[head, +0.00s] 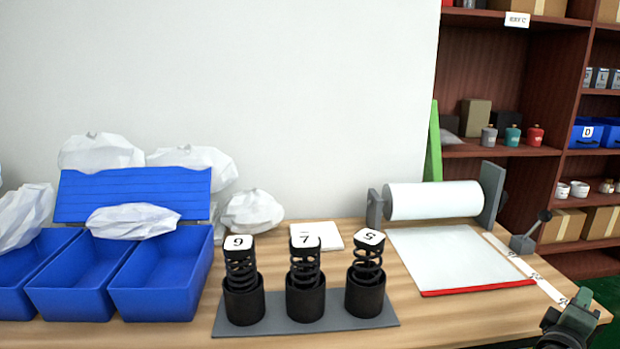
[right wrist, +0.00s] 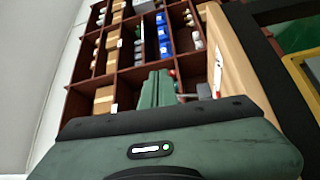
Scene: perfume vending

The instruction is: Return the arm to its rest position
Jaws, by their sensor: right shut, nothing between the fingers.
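My right gripper (head: 572,318) is at the bottom right corner of the head view, by the right end of the wooden table (head: 445,318). In the right wrist view its green fingers (right wrist: 158,88) are together, with nothing seen between them. It is apart from the items on the table. My left gripper is not in view.
Blue bins (head: 160,285) stand at the left with crumpled white paper. Black spring holders numbered 6, 7 and 5 stand on a grey plate (head: 330,325). A paper roll (head: 433,200) is near the right end. A wooden shelf (head: 545,90) stands behind at right.

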